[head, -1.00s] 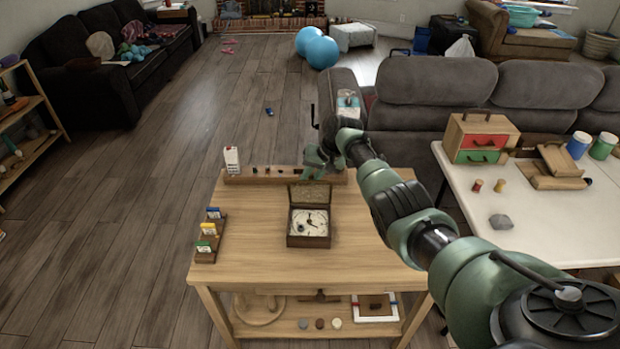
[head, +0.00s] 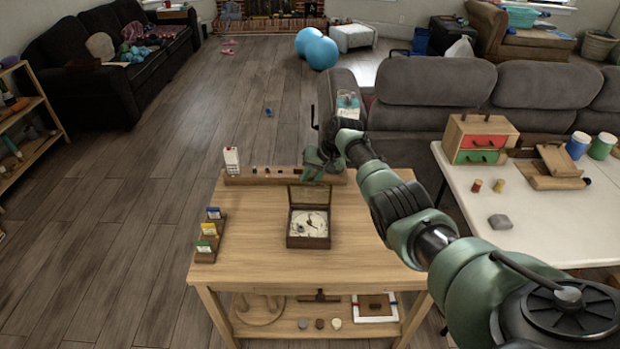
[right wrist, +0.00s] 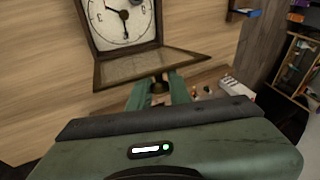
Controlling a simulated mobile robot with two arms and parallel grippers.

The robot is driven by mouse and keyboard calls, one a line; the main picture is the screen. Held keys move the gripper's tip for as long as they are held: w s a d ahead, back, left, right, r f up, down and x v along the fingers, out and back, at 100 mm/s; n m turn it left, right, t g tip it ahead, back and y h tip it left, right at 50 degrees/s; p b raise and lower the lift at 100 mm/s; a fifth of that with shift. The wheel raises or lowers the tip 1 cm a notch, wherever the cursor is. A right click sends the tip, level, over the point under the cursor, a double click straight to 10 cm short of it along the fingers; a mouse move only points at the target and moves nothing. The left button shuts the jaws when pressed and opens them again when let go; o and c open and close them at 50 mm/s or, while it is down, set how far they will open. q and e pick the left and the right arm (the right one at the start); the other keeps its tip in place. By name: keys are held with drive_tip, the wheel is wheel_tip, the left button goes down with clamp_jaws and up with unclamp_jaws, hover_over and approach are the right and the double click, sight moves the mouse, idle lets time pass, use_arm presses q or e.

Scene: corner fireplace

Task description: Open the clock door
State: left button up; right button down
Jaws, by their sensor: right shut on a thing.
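The clock is a dark wooden box with a white face (head: 309,224), lying on the wooden table with its face up. Its door (head: 309,196) is swung open, standing up along the far side of the box; in the right wrist view the door (right wrist: 150,66) stands away from the face (right wrist: 122,18). My right gripper (head: 314,172) is just beyond the door's top edge. In the right wrist view its green fingers (right wrist: 158,88) are closed around the door's dark knob (right wrist: 158,85). My left gripper is in neither view.
A wooden rack with small items (head: 268,176) and a white box (head: 232,160) stand at the table's back edge. A card holder (head: 207,243) is at the left. The table (head: 262,255) is clear around the clock. A white table (head: 530,220) stands to the right.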

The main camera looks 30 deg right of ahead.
drive_tip(key=shift+r, duration=0.1)
drive_tip(key=c, duration=1.3)
unclamp_jaws()
drive_tip(key=shift+p+v, duration=0.35)
drive_tip(key=shift+v, duration=3.5)
